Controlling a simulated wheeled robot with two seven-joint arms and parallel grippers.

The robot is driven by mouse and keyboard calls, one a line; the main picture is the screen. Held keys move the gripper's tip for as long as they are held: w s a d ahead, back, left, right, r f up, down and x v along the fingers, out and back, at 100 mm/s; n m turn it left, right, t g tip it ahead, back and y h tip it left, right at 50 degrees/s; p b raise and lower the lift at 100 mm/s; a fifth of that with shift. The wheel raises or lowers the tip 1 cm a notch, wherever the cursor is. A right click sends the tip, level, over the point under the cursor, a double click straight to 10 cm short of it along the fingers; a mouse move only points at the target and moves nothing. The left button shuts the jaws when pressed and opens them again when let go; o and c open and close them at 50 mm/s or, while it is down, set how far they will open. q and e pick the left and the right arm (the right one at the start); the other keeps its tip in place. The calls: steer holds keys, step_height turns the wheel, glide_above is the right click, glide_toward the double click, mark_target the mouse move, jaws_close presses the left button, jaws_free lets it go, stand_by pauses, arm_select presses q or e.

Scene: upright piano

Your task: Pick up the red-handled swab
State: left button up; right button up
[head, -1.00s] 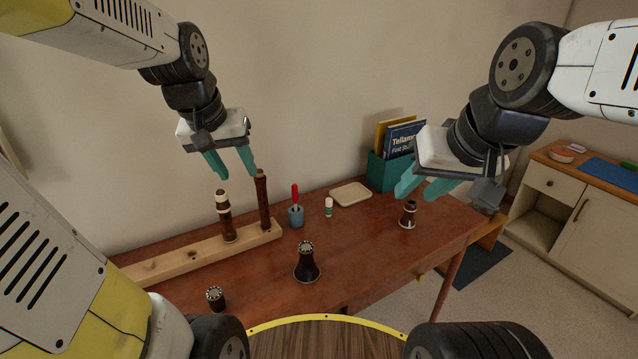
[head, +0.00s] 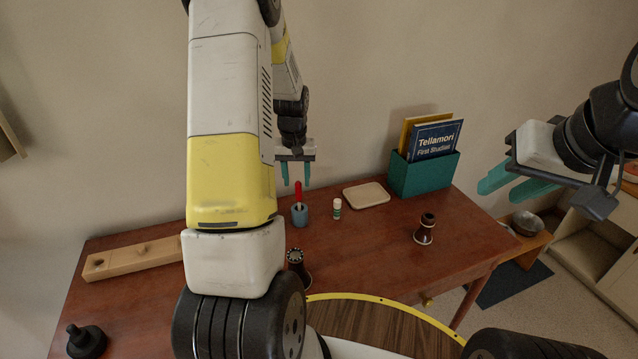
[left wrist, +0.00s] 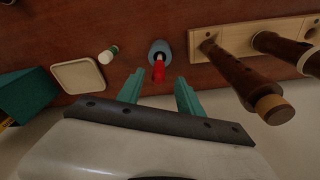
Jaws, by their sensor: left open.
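The red-handled swab (head: 298,190) stands upright in a small blue-grey cup (head: 299,217) on the table, handle up. It also shows in the left wrist view (left wrist: 159,72), inside the cup (left wrist: 160,48). My left gripper (head: 296,183) is open and empty, with its teal fingers pointing down around or just above the handle's top in the head view. In the left wrist view the handle lies between the line of the two fingertips (left wrist: 159,86), apart from both. My right gripper (head: 508,187) is open and empty, above the table's right end.
A small white bottle (head: 337,209) and a cream tray (head: 367,195) are right of the cup. A teal box (head: 424,175) holds books. A dark wooden joint (head: 425,229) stands front right.

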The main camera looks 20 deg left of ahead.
mark_target(299, 191)
arm_select(q)
steer(key=f, duration=0.3)
steer(key=w+f, duration=0.1)
steer(key=f, duration=0.1)
steer(key=shift+f, duration=0.2)
steer(key=shift+c, duration=0.2)
steer(key=shift+s, duration=0.1)
jaws_close()
